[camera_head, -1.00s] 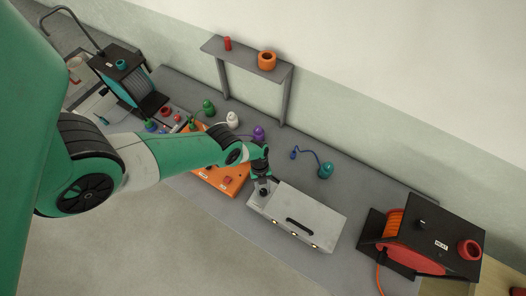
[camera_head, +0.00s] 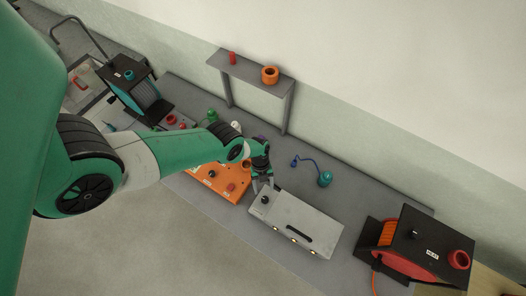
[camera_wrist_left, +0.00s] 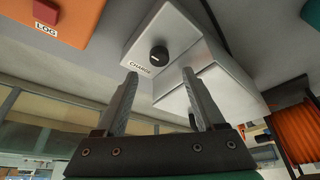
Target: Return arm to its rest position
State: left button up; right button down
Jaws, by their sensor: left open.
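My left arm comes in from the left in the head view, and its gripper (camera_head: 262,183) is at the left end of the grey box (camera_head: 305,224). The gripper is open and holds nothing. In the left wrist view, the two fingers (camera_wrist_left: 158,105) stand apart in front of the grey box (camera_wrist_left: 160,28), whose black knob (camera_wrist_left: 159,56) is labelled CHARGE. The knob shows between and beyond the fingertips, apart from them. My right gripper is in neither view.
An orange box (camera_head: 215,182) with a red button lies left of the grey box. A teal flask-like item (camera_head: 325,179) with a cord lies behind it. A black reel with orange cable (camera_head: 420,243) stands right.

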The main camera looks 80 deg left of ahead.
pick_arm(q)
jog(key=shift+a+r, duration=0.1)
jog(key=shift+r, duration=0.25)
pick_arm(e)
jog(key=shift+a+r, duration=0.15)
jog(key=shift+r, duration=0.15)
